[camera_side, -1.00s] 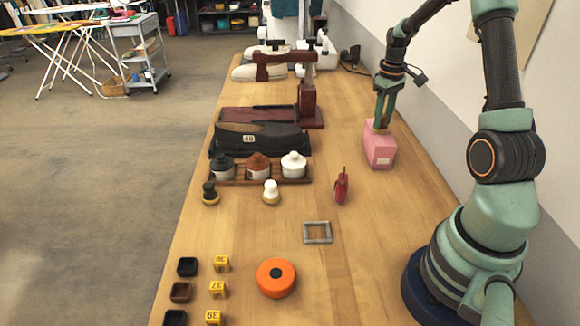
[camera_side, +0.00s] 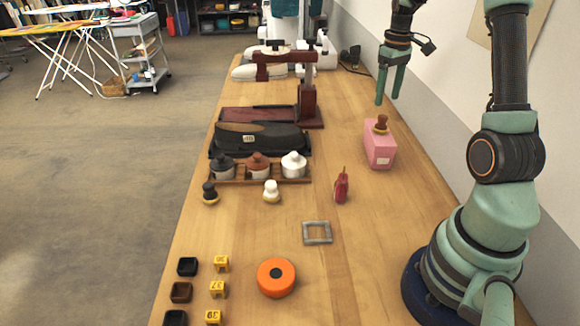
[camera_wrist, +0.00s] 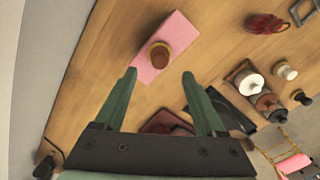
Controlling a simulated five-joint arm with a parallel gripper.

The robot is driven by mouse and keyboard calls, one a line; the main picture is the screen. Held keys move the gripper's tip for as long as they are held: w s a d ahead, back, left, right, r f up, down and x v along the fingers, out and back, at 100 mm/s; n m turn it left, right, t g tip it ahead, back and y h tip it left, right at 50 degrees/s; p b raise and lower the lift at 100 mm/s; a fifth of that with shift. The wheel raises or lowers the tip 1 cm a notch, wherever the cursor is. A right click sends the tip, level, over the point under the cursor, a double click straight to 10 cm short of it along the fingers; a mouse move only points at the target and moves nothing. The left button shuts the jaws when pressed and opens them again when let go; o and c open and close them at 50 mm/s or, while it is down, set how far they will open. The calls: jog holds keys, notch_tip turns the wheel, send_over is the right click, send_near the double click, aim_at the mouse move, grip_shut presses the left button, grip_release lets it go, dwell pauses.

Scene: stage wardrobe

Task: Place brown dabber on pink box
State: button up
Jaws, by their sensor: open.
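The brown dabber (camera_side: 381,124) stands upright on top of the pink box (camera_side: 380,150), near its far end. In the wrist view the dabber (camera_wrist: 160,54) shows from above, with the pink box (camera_wrist: 176,36) under it. My gripper (camera_side: 387,101) is open and empty, above the dabber and apart from it. In the wrist view its two fingers (camera_wrist: 160,73) are spread wide, with nothing between them.
A rack (camera_side: 216,181) holds several lidded pots. A black dabber (camera_side: 209,193), a white dabber (camera_side: 271,191) and a red bottle (camera_side: 341,185) stand nearer. A grey frame (camera_side: 317,232) and an orange disc (camera_side: 276,277) lie in front. The wall is close on the right.

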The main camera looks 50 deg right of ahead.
aim_at(383, 116)
jog(key=w+a+r+n+t+h, duration=0.1)
jog(key=a+r, duration=0.4)
jog(key=a, duration=0.3)
jog(key=a+r+t, duration=0.2)
jog(key=a+r, duration=0.3)
jog(key=a, duration=0.4)
jog(key=s+a+f+t, duration=0.1)
jog(key=s+a, duration=0.1)
jog(key=a, duration=0.4)
jog(key=s+a+f+n+t+y, duration=0.1)
jog(key=s+a, duration=0.2)
jog(key=a, duration=0.4)
jog(key=shift+s+a+f+t, duration=0.15)
jog(key=shift+s+a+t, duration=0.1)
jog(key=shift+s+t, duration=0.1)
